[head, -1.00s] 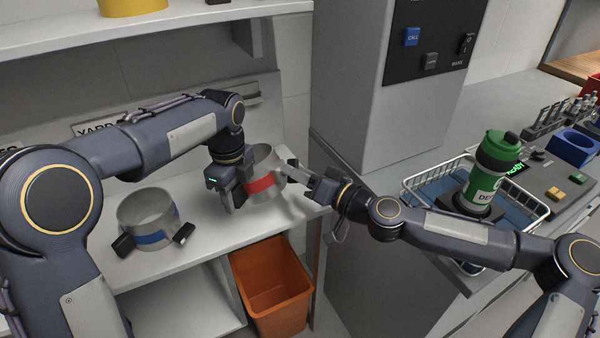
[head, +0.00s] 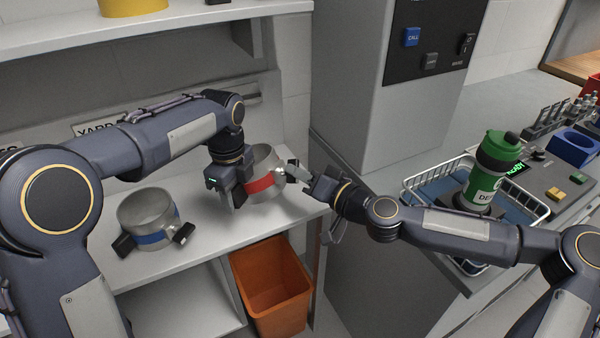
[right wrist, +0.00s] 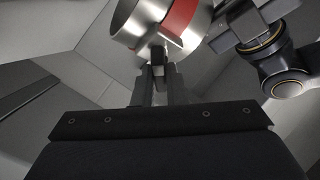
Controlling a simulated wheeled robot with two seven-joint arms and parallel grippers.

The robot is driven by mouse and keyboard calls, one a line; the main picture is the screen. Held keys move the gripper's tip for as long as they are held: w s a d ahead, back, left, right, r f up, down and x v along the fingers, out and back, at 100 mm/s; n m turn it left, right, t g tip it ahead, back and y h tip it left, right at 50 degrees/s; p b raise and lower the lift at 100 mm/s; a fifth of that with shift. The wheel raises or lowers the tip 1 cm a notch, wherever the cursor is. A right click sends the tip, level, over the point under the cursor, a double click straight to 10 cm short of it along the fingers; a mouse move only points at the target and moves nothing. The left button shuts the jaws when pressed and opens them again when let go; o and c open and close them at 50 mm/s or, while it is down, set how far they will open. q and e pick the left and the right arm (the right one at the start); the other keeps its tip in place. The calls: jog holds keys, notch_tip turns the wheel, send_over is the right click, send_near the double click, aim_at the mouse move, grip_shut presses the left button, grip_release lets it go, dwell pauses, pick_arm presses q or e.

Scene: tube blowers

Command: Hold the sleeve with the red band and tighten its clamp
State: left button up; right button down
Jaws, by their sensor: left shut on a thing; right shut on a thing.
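My right gripper (head: 293,172) comes from the right and is shut on the clamp at the sleeve's right side. In the right wrist view, the sleeve (right wrist: 134,24) and its red band (right wrist: 180,16) are at the top, and the right fingers (right wrist: 158,82) close around the small clamp part (right wrist: 157,54). The fingers hide most of the clamp, so its tightness cannot be seen.
A second sleeve (head: 147,210) with a blue band stands on the shelf (head: 208,233) to the left. An orange bin (head: 275,295) sits below. A grey cabinet (head: 352,130) rises behind my right arm. A wire basket (head: 412,188) and a green bottle (head: 490,170) are at the right.

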pick_arm(q)
jog(key=shift+d, duration=0.1)
pick_arm(e)
jog(key=m+h, duration=0.1)
jog(key=m, duration=0.1)
jog(key=m+h, duration=0.1)
jog(key=m, duration=0.2)
jog(key=shift+s+a+r, duration=0.1)
jog(key=shift+a+r, duration=0.05)
pick_arm(q)
jog(key=shift+r, duration=0.1)
pick_arm(e)
jog(key=m+h, duration=0.2)
jog(key=m, duration=0.2)
jog(key=shift+g, duration=0.3)
pick_arm(q)
jog(key=shift+d, duration=0.1)
pick_arm(e)
jog(key=shift+m, duration=0.3)
jog(key=c, duration=1.5)
grip_release()
jog(key=shift+o, duration=0.2)
jog(key=shift+r, duration=0.1)
